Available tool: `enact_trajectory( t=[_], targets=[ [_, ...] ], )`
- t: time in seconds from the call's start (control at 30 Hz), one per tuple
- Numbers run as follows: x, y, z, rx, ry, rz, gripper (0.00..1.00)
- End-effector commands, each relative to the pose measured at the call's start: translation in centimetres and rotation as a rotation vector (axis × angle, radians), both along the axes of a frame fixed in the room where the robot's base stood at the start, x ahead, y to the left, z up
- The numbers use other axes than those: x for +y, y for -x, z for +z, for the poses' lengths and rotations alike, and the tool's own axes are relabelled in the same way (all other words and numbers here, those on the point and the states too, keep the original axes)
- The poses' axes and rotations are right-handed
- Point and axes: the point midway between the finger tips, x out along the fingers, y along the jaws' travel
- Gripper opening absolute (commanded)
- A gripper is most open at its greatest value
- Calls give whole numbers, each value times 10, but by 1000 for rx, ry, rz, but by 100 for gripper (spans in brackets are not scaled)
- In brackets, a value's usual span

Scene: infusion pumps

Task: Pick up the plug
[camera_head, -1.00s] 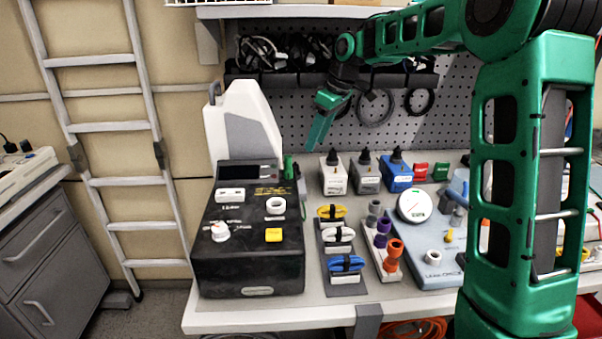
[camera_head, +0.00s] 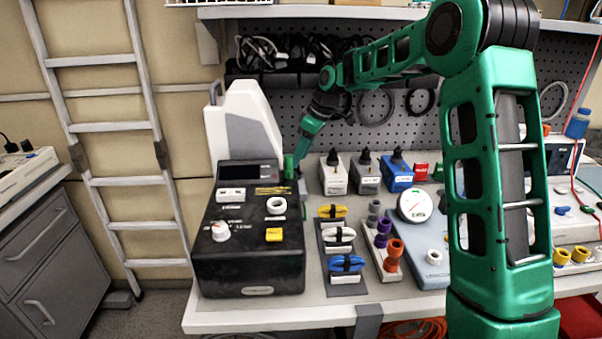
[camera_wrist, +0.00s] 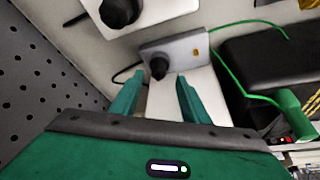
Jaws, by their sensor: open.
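A black plug-like piece (camera_wrist: 158,68) stands on a small grey box (camera_wrist: 182,50) in the wrist view. A thin black cable shows beside it on the left. My gripper (camera_wrist: 153,84) is open, with its two green fingers apart; the black piece shows between and just beyond the fingertips. I cannot tell how much height is left between them. In the head view my gripper (camera_head: 303,150) points down behind the black pump (camera_head: 250,250), right of the green cylinder (camera_head: 289,167). The grey box is mostly hidden there.
The green cylinder (camera_wrist: 292,118) with a green wire lies to the right in the wrist view, near the black pump (camera_wrist: 275,65). A white box with a black knob (camera_wrist: 118,10) is at upper left. The pegboard (camera_wrist: 35,90) borders the left side.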

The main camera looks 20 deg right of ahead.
Motion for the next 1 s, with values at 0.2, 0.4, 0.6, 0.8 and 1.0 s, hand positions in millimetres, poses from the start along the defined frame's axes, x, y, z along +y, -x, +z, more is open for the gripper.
enact_trajectory(
  t=[0.2,0.4,0.6,0.8,1.0],
  targets=[
    [6,-6,-27,2,0,-1,42],
    [6,-6,-28,0,0,-1,42],
    [6,-6,-28,0,0,-1,4],
    [6,-6,-28,0,0,-1,0],
    [6,-6,-26,0,0,-1,0]
  ],
)
